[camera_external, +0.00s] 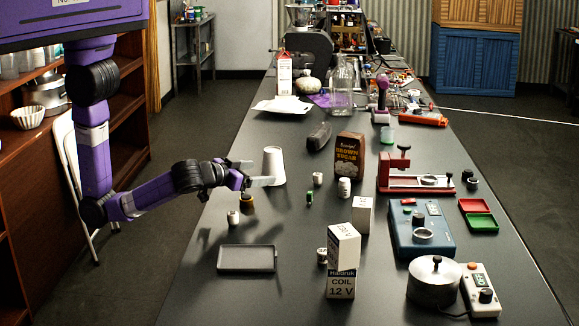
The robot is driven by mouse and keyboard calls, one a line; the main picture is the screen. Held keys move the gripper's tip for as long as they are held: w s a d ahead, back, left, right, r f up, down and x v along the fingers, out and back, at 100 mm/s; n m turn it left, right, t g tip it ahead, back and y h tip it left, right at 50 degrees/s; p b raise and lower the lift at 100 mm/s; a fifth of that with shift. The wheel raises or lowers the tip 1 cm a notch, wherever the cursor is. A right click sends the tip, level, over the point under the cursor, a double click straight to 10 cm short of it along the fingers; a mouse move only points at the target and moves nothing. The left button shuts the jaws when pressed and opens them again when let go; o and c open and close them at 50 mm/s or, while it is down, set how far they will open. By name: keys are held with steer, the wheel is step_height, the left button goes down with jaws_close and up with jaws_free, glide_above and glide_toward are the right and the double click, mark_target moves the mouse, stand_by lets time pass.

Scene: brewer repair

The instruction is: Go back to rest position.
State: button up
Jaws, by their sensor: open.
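My gripper (254,173) reaches in from the left over the dark table (300,222). Its two fingers are apart and I see nothing between them. A white cup (273,160), upside down or tapered upward, stands just behind the fingertips; I cannot tell whether they touch. A small dark cylinder with a yellow band (247,204) is below the gripper. A small white-and-grey cylinder (233,217) stands left of it.
A dark tray (247,261) lies at the front. A shelf (125,107) is at left.

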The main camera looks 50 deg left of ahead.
steer(key=a+y, duration=0.1)
steer(key=a, duration=0.3)
steer(key=a+y, duration=0.1)
steer(key=a, duration=0.3)
steer(key=a+f+n+y, duration=0.1)
steer(key=a, duration=0.3)
steer(key=shift+s+a+g+y, duration=0.1)
steer(key=shift+a+g+y, duration=0.2)
steer(key=shift+a+g, duration=0.1)
steer(key=s+a+f+g+y+p, duration=0.1)
steer(key=s+a+g+y, duration=0.3)
steer(key=a, duration=0.6)
steer(key=s+a+f+g+y, duration=0.1)
steer(key=s+a, duration=0.6)
steer(key=a, duration=0.3)
steer(key=s+a+f+g+y+p, duration=0.1)
steer(key=s+a+g+y, duration=0.3)
steer(key=a, duration=0.6)
steer(key=s+d+f+m+t+h+b, duration=0.1)
steer(key=s+d+f+m+t+h, duration=0.1)
steer(key=d+f+h, duration=0.4)
steer(key=s+d+f+m+t+h+b, duration=0.2)
steer(key=d+f+t+h, duration=0.1)
steer(key=d+f+h, duration=0.3)
steer(key=s+d+r+n+t+h+b, duration=0.1)
steer(key=s+d+r+n+t, duration=0.2)
steer(key=d+r, duration=0.5)
steer(key=shift+d+r+n+t+h, duration=0.3)
steer(key=shift+r+n+t, duration=0.4)
steer(key=shift+r+t, duration=0.15)
